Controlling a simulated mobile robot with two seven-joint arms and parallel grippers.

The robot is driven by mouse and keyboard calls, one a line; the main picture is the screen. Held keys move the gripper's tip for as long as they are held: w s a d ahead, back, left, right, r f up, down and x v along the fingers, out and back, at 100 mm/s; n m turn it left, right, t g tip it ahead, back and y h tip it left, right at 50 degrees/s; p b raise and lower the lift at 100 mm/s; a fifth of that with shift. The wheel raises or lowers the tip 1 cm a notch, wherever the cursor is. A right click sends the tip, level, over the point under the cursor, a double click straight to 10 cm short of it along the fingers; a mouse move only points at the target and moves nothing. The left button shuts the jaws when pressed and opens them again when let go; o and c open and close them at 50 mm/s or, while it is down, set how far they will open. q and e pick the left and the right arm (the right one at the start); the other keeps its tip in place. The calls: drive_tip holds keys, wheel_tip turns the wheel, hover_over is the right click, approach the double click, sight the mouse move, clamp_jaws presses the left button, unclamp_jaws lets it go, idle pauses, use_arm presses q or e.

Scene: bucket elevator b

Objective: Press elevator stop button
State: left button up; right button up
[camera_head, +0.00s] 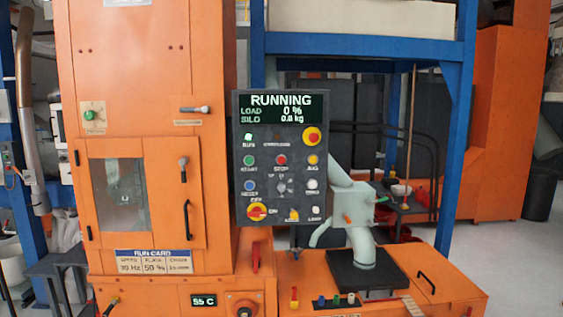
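The elevator stop button (281,160) is a small red button with the label STOP under it. It sits in the middle of the dark control panel (241,214), to the right of the green START button (249,160). The panel's display (281,108) reads RUNNING, LOAD 0 % and SILO with a small kg figure. A green lamp labelled RUN (248,137) is at the panel's upper left. A larger red button on a yellow base (312,137) is at the upper right. Nothing covers the stop button. Neither of my grippers is in view.
The orange elevator casing (150,60) stands left of the panel. A pale green spout (352,205) is to its right, above an orange base (410,275). A blue frame (458,150) stands behind. The space directly before the panel looks clear.

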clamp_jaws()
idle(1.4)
